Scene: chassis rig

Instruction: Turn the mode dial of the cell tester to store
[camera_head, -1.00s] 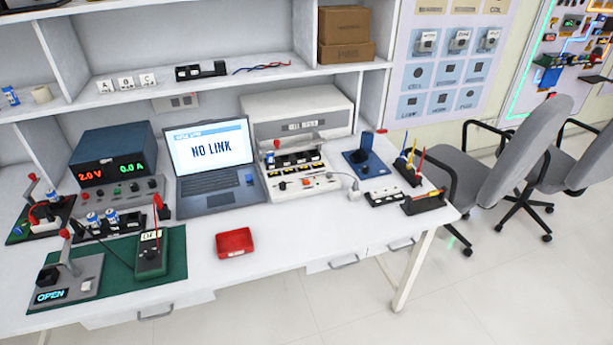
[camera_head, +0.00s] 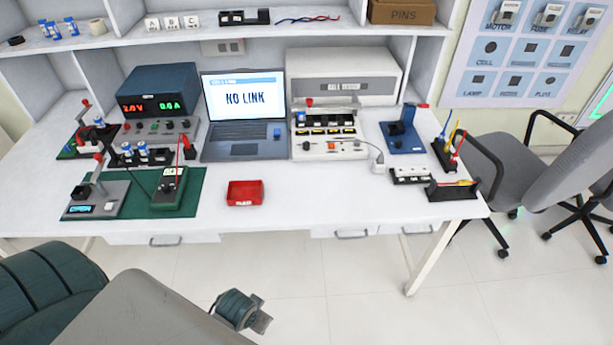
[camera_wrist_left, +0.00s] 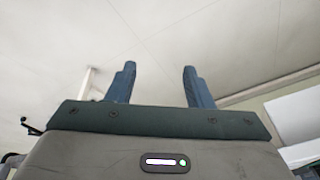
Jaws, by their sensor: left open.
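The cell tester (camera_head: 312,154) stands on the white table just right of the laptop, in the head view. Its front panel has a row of dark slots, a red-topped lever at its left, and small knobs and an orange button on the lower face. The mode dial is too small to pick out, and its setting cannot be read. My left gripper (camera_wrist_left: 160,69) shows in the left wrist view with two blue fingers spread wide and nothing between them. It is not near the tester. My right gripper is not in view.
The laptop (camera_head: 243,115) reads NO LINK. A red tray (camera_head: 245,193) lies near the front edge. A blue stand (camera_head: 402,136) and dark holders with coloured leads are right of the tester. The white tabletop (camera_head: 318,200) in front of the tester is clear. A chair stands at the right.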

